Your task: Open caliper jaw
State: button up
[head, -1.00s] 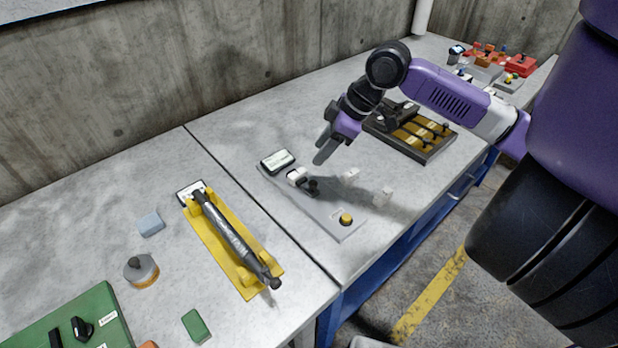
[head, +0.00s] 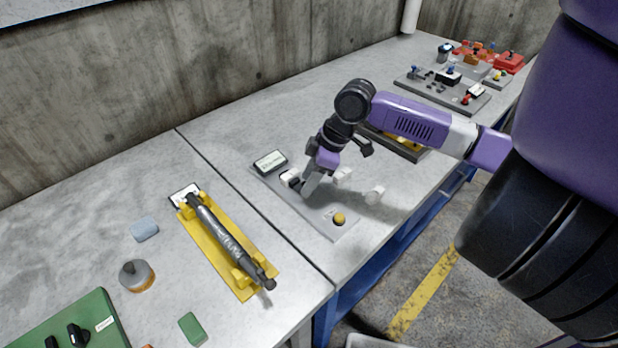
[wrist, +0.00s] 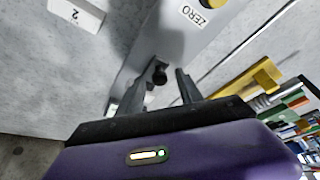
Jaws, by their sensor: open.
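The caliper is a grey plate (head: 318,217) on the bench in the head view, with a yellow button (head: 339,219) at its near end and a small display (head: 270,162) at its far end. A white jaw piece (head: 290,178) on it is partly hidden by my gripper (head: 308,188). In the wrist view my gripper (wrist: 158,90) is open, with a dark knob (wrist: 160,73) showing between its two fingers. I cannot tell whether a finger touches the knob. The button with the ZERO label (wrist: 194,15) is at the top of that view.
A yellow stand (head: 226,246) with a dark cylinder lies to the left. A dark tray (head: 408,148) is behind my arm. The bench's front edge is close on the right.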

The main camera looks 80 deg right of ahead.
grip_shut()
dwell(1.4)
